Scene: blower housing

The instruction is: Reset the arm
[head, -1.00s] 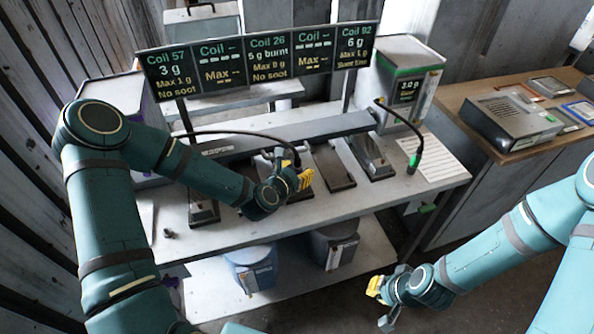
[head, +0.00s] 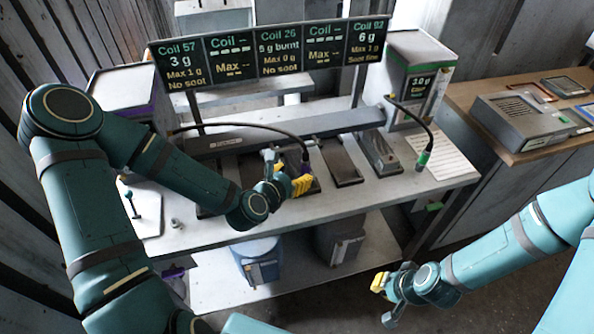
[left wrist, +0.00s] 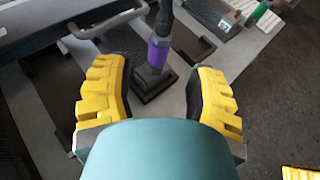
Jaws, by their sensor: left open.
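My left gripper (head: 292,186) is over the front middle of the workbench, with yellow finger pads. In the left wrist view the gripper (left wrist: 160,85) has its two pads spread apart. A dark nozzle with a purple band (left wrist: 158,52) stands in view beyond the gap between them, its square foot on or just above the bench surface; I cannot tell which. In the head view its hose (head: 245,126) arches down behind the gripper, which partly hides it. My right gripper (head: 380,284) hangs low in front of the bench at the right; its finger opening is unclear.
A display board (head: 265,55) stands behind the bench (head: 290,212). A green-banded nozzle (head: 423,160) hangs at the right near a paper sheet (head: 442,155). Bins (head: 258,262) sit on the lower shelf. A wooden side counter (head: 470,98) carries a grey device (head: 520,120).

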